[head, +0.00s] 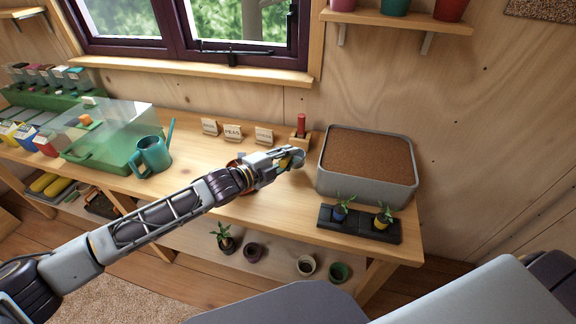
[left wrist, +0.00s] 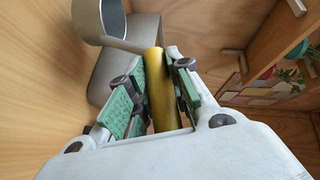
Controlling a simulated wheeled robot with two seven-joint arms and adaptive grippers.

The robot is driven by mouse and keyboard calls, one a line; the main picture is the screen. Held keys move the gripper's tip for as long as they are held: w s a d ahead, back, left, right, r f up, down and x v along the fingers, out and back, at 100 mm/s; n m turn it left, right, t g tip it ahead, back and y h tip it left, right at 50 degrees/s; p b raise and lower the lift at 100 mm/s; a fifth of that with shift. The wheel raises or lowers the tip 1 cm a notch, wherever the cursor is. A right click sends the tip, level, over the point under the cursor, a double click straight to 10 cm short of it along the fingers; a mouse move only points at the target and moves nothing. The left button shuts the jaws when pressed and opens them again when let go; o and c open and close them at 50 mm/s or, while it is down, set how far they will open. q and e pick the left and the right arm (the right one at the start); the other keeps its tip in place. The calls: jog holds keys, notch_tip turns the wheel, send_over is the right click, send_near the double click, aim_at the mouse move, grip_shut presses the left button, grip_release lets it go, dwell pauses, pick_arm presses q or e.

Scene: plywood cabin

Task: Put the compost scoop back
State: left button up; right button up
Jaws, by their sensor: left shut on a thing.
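My left gripper (head: 298,157) is over the bench, just left of the grey compost bin. In the left wrist view its green-padded fingers (left wrist: 155,98) are shut on the yellow handle of the compost scoop (left wrist: 161,85). A grey neck runs from the handle to the round grey scoop cup at the upper left of that view. In the head view the scoop is mostly hidden by the gripper. The bin (head: 366,183), full of brown compost, stands at the bench's right end; its grey side also shows in the left wrist view (left wrist: 128,62). My right gripper is out of view.
A wooden block with a red-handled tool (head: 301,126) stands behind the gripper. A black tray (head: 358,225) with two potted seedlings sits before the bin. A teal watering can (head: 152,155), a green propagator (head: 105,150) and small label cards (head: 233,133) are to the left.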

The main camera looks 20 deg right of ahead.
pick_arm(q)
jog(key=shift+f, duration=1.9)
jog(key=o, duration=0.9)
jog(key=shift+c, duration=0.2)
jog(key=v, duration=1.2)
